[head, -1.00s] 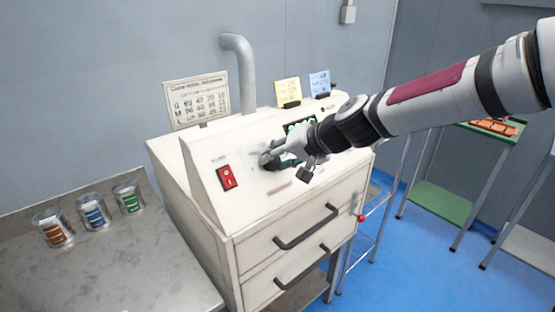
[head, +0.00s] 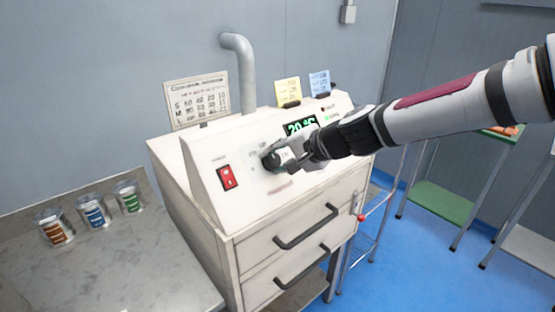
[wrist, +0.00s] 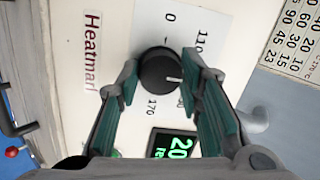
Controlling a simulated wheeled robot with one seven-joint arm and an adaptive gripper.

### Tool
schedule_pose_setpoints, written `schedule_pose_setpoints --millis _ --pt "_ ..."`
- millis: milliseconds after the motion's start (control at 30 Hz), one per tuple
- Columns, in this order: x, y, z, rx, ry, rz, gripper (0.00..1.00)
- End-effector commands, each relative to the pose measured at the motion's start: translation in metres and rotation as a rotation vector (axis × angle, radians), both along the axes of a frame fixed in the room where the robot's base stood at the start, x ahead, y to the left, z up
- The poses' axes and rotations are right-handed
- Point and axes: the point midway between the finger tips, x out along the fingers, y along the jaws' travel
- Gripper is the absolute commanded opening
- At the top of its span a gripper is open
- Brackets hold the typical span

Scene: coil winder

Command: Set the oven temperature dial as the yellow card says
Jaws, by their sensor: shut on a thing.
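The oven temperature dial (wrist: 160,72) is a round black knob with a white pointer line on the oven's sloped panel. In the wrist view its line points right, and the printed numbers around it are partly hidden by my fingers. My gripper (wrist: 158,82) is shut on the dial, one green-padded finger on each side. In the head view my gripper (head: 286,158) reaches the dial from the right. The yellow card (head: 287,92) stands on top of the oven (head: 200,190); its writing is too small to read. A green display (head: 301,128) reads 20 °C.
A blue card (head: 320,83) stands beside the yellow one. A red switch (head: 227,177) is left of the dial. A printed chart (head: 196,100) stands behind. Drawer handles (head: 306,227) jut out below.

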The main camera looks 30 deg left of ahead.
Motion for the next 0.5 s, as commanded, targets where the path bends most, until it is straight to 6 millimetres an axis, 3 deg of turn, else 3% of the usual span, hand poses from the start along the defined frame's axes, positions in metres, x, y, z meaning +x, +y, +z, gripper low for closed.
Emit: schedule_pose_setpoints --millis 333,367,433,500 --pt "0.0003 -0.0007 -0.0010 -0.001 0.001 -0.002 0.06" --pt "0.0003 -0.0007 -0.0010 -0.001 0.001 -0.002 0.38" --pt "0.0003 -0.0006 -0.0009 -0.001 0.002 -0.001 0.54" --pt "0.0003 -0.0005 -0.0008 -0.001 0.002 -0.001 0.54"
